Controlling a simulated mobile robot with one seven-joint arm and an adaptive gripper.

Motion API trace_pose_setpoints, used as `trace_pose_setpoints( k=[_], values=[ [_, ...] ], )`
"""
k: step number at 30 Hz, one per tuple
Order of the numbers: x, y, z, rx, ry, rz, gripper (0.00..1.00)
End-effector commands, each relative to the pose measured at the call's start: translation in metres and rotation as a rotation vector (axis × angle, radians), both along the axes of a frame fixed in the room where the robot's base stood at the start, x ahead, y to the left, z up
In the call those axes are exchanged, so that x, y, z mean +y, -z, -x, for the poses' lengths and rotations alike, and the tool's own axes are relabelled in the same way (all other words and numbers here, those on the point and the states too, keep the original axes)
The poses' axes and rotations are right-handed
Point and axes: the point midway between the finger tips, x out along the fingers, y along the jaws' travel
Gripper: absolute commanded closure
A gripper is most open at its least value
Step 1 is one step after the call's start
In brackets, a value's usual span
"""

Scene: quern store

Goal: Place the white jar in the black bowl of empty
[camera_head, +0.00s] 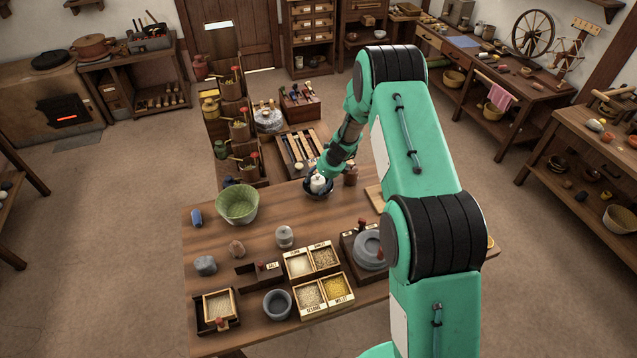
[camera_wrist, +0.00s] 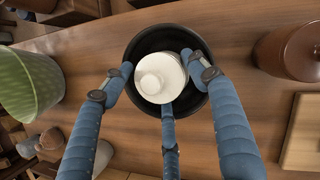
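The white jar (camera_wrist: 158,80), with a round knob-like top, shows within the outline of the black bowl (camera_wrist: 146,44) in the wrist view. It sits off the bowl's middle, toward the lower left. In the head view the jar (camera_head: 318,184) is at the bowl (camera_head: 308,190) on the far part of the table. My gripper (camera_wrist: 160,78) has three blue fingers closed around the jar from left, right and below, with tips at its sides. Whether the jar's base touches the bowl's floor is hidden.
A green basket (camera_head: 237,205) stands left of the bowl, and a brown lidded pot (camera_head: 351,176) stands close on its right. A wooden board (camera_head: 374,197) lies further right. Grain boxes (camera_head: 311,296), stones and a quern (camera_head: 369,250) fill the near table.

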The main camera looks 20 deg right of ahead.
Motion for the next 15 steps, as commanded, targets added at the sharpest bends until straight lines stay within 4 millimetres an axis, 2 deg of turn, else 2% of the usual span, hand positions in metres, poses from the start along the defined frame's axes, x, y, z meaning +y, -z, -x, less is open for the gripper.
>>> trace_pose_setpoints(
  k=[10,15],
  values=[
    [0.0001,-0.0013,-0.0001,0.0,0.0,0.0,0.36],
    [-0.0012,-0.0081,0.0013,-0.001,0.0,0.001,0.36]
  ],
)
